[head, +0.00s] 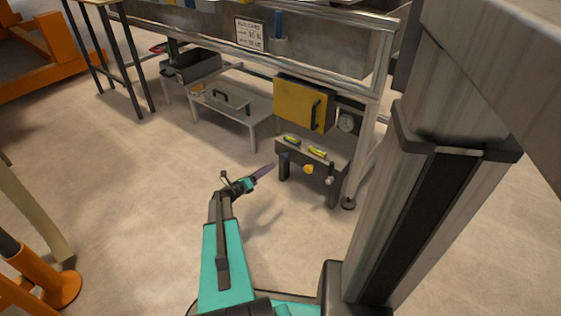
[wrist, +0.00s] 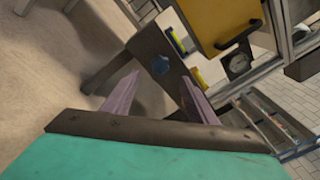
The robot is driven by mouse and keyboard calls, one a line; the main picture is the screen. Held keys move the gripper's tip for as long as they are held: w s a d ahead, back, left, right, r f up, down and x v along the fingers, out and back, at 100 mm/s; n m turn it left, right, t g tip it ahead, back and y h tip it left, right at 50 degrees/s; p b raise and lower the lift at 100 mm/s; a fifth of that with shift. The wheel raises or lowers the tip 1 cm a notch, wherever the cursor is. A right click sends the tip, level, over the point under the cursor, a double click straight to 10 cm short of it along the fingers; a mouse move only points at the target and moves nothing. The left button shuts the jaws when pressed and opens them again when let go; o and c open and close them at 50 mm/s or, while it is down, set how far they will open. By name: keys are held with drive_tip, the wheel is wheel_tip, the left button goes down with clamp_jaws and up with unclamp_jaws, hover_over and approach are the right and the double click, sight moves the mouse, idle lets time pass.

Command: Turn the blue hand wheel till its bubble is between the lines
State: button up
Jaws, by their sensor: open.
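The blue hand wheel (head: 284,157) is on the front of a small grey bench (head: 335,157), at its left end. In the wrist view the blue wheel (wrist: 160,65) shows between and beyond my fingertips. Two level vials lie on the bench top: the left one (head: 292,140) is nearer the blue wheel, the right one (head: 317,153) is beside it. The bubbles are too small to read. My gripper (head: 268,169) is open and empty, left of the wheel and apart from it. It also shows in the wrist view (wrist: 160,76), with its two purple fingers spread.
A yellow knob (head: 308,169) and a grey knob (head: 330,180) sit right of the blue wheel. A yellow box (head: 303,103) with a handle and a round gauge (head: 347,122) are above the bench. A low table (head: 235,108) stands left. The floor before the bench is clear.

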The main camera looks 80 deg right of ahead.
sight(282, 157)
drive_tip(key=b+x, duration=0.2)
drive_tip(key=x, duration=0.8)
drive_tip(key=shift+b, duration=0.35)
drive_tip(key=c, duration=0.9)
drive_tip(key=shift+a, duration=0.25)
drive_tip(key=shift+c, duration=0.8)
drive_tip(key=shift+d, duration=0.2)
